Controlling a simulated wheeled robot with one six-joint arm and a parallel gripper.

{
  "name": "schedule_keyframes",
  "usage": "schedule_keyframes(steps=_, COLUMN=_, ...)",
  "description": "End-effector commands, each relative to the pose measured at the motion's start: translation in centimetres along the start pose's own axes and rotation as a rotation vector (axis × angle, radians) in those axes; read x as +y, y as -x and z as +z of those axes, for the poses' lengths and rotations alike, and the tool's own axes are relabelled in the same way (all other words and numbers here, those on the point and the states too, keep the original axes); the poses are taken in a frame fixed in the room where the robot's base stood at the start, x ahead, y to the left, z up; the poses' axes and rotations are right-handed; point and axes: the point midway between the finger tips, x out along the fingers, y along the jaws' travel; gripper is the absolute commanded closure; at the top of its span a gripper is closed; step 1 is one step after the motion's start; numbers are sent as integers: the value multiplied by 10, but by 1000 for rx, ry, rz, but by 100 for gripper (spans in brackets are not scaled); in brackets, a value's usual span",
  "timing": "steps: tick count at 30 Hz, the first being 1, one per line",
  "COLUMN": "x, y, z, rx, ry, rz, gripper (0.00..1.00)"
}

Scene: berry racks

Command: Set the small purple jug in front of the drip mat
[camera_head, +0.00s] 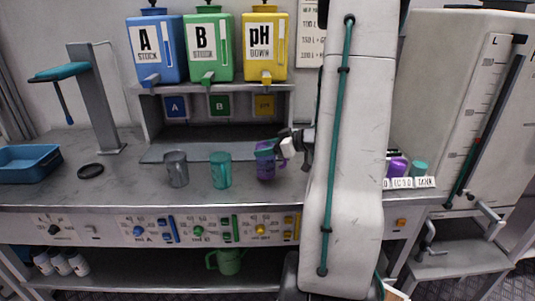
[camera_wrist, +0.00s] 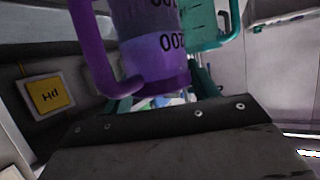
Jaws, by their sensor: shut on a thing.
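A purple jug (camera_head: 265,170) with measuring marks is at the right end of a row of jugs on the counter. My gripper (camera_head: 268,150), reaching in from the right, is shut on it near its upper part. In the wrist view, which is upside down, the purple jug (camera_wrist: 150,55) shows its marks and handle between my fingers. I cannot tell whether its base touches the counter. A flat grey sheet, apparently the drip mat (camera_head: 190,152), lies before the shelf, behind the jugs. Another purple vessel (camera_head: 397,167) stands at the right, partly hidden by my arm.
A green jug (camera_head: 220,171) and a grey jug (camera_head: 176,170) stand left of the held jug. A black disc (camera_head: 90,171) and a blue tray (camera_head: 28,163) lie further left. A small teal vessel (camera_head: 419,168) stands by label cards (camera_head: 425,182) at the right.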

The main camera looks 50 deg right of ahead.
Motion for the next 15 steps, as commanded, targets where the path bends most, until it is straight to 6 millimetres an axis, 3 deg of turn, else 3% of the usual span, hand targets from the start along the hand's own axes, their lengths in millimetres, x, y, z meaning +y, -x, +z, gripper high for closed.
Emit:
schedule_keyframes(steps=4, x=0, y=-8, z=19, rx=0, ry=-3, rz=0, gripper=91)
schedule_keyframes(steps=15, x=0, y=-9, z=23, rx=0, ry=-1, rz=0, gripper=91)
